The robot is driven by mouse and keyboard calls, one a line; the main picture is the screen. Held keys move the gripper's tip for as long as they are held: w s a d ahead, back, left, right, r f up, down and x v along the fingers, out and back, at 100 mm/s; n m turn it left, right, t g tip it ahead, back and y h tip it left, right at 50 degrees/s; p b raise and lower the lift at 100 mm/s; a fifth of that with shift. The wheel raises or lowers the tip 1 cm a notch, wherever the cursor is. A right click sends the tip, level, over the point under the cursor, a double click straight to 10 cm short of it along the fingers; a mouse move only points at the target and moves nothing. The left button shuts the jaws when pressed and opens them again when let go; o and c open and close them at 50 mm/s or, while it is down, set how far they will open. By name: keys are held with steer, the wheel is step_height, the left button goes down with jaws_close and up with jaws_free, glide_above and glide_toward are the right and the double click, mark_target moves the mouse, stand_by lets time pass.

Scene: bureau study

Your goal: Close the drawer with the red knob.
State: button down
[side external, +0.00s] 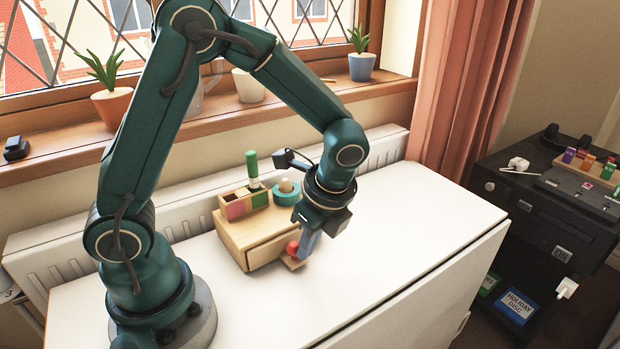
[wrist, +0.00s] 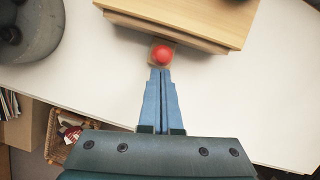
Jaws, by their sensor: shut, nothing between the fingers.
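A small light-wood box (side external: 240,232) with a drawer stands on the white table. The red knob (side external: 293,247) is at the drawer's front, and a small wooden piece (side external: 292,264) juts out below it. In the wrist view the red knob (wrist: 162,54) sits over a brownish square piece, just out from the box's front edge (wrist: 165,32). How far the drawer stands out is hard to tell. My gripper (side external: 303,256) is shut and empty, pointing down in front of the knob. Its blue fingertips (wrist: 160,70) are right at the knob piece; I cannot tell whether they touch.
On the box are a compartment organizer (side external: 247,203) with a green-capped marker (side external: 252,165) and a teal tape roll (side external: 287,192). The table (side external: 400,230) is clear to the right. A radiator (side external: 180,228) runs behind; a dark cabinet (side external: 540,215) stands far right.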

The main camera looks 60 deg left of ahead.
steer(key=shift+s+a, duration=0.1)
steer(key=d, duration=0.1)
steer(key=w+d, duration=0.1)
steer(key=d, duration=0.1)
steer(key=d+r, duration=0.1)
steer(key=shift+w+d, duration=0.15)
step_height(320, 180, up, 14)
steer(key=n+t, duration=0.1)
steer(key=n, duration=0.1)
steer(key=s+a+f+n+t+h, duration=0.2)
steer(key=s+n+t, duration=0.3)
steer(key=n, duration=0.8)
steer(key=shift+s+f+h, duration=0.55)
steer(key=shift+s+h, duration=0.05)
steer(key=shift+s, duration=1.3)
